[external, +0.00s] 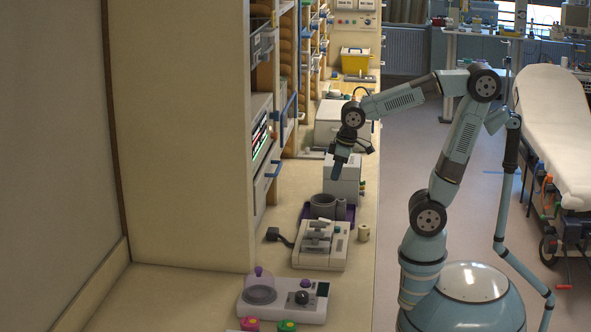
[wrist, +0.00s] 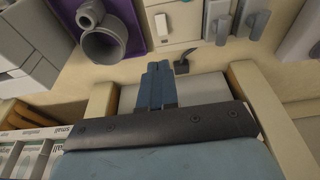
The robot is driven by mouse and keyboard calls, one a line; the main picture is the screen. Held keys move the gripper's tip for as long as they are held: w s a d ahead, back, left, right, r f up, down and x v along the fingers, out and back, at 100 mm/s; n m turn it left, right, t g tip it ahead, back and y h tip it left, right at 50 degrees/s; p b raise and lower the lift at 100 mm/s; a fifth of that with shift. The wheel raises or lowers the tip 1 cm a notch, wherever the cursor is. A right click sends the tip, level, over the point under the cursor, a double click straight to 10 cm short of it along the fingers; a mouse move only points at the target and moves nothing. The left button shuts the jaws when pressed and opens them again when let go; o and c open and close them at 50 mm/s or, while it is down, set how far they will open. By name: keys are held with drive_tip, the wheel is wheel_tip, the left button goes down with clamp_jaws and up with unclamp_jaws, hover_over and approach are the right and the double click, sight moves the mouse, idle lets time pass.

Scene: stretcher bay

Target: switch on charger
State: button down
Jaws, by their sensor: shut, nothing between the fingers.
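A pale bench unit (external: 320,245) with grey bars on top and a small green part is probably the charger; no label is readable. A black plug or lever (external: 272,234) joins its left side. In the wrist view the unit (wrist: 185,35) is cut off at the top, with a white rocker-like part (wrist: 161,24), grey bars (wrist: 257,20) and the black piece (wrist: 182,65) near its edge. My gripper (external: 337,172) is shut and empty, pointing down above the bench, behind the unit. In the wrist view its blue fingers (wrist: 158,70) lie together, apart from the unit.
A purple tray (external: 305,212) with grey cups (external: 323,206) stands just behind the unit. A white box (external: 342,178) is behind the tray. Another device (external: 285,300) is in front. Shelves (external: 270,130) border the left.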

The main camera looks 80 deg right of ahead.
sight(320, 219)
drive_tip(key=shift+w+a+f, duration=0.25)
drive_tip(key=shift+w+f, duration=0.15)
drive_tip(key=shift+w, duration=0.3)
drive_tip(key=shift+f, duration=0.1)
drive_tip(key=x, duration=1.4)
drive_tip(key=shift+s, duration=0.25)
drive_tip(key=shift+g, duration=0.3)
